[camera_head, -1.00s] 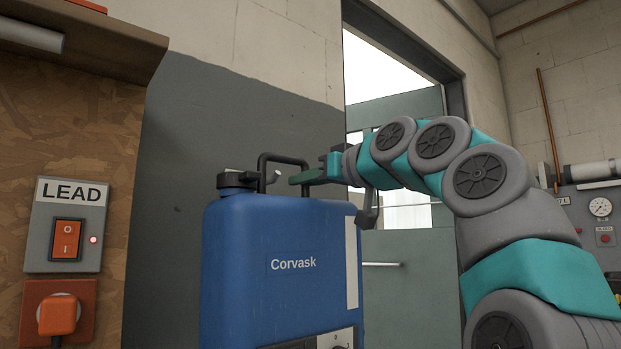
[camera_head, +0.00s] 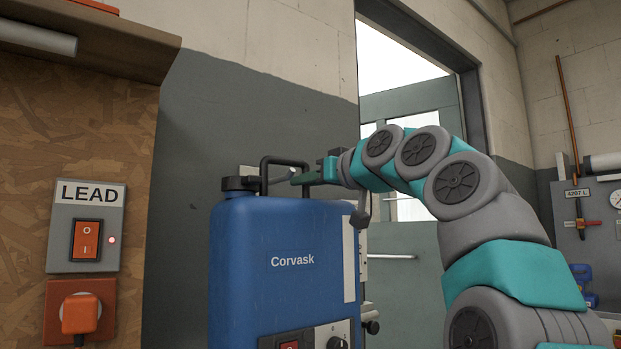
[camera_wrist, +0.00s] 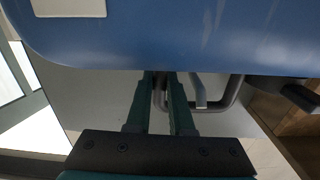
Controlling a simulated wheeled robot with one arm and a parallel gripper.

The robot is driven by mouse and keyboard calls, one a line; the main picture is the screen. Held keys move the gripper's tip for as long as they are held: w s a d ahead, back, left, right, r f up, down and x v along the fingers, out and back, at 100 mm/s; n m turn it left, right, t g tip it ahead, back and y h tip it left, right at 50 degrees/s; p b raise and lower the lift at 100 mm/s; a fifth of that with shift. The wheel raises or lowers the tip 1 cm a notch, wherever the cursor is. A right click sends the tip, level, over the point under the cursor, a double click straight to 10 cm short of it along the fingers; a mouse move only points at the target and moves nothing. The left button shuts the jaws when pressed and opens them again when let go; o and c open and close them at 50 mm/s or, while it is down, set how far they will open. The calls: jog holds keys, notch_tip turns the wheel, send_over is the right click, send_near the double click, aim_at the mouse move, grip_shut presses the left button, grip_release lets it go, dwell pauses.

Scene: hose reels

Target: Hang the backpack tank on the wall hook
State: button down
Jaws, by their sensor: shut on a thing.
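The backpack tank (camera_head: 283,265) is blue, labelled "Corvask", and hangs upright from its black top handle (camera_head: 265,172) in the head view. My gripper (camera_head: 300,178) is shut on the right part of that handle. In the wrist view my fingers (camera_wrist: 161,82) reach to the handle (camera_wrist: 232,98), with the blue tank body (camera_wrist: 180,35) filling the top. Whether handle and hook touch cannot be told.
A wooden panel at left carries a "LEAD" switch box (camera_head: 87,232) and an orange plug (camera_head: 80,313), under a shelf (camera_head: 95,42). A grey door (camera_head: 415,255) with a lever stands in the doorway at right. A gauge panel (camera_head: 592,222) is at far right.

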jog(key=shift+w+a+r, duration=0.2)
jog(key=shift+w+a, duration=0.2)
jog(key=shift+w, duration=0.15)
jog(key=shift+w+a+f+b, duration=0.1)
jog(key=shift+f+b, duration=0.25)
jog(key=shift+f, duration=0.2)
jog(key=shift+w+a+f+b, duration=0.1)
jog(key=shift+f+b, duration=0.25)
jog(key=shift+f, duration=0.2)
jog(key=shift+w+f, duration=0.1)
jog(key=shift+f, duration=0.1)
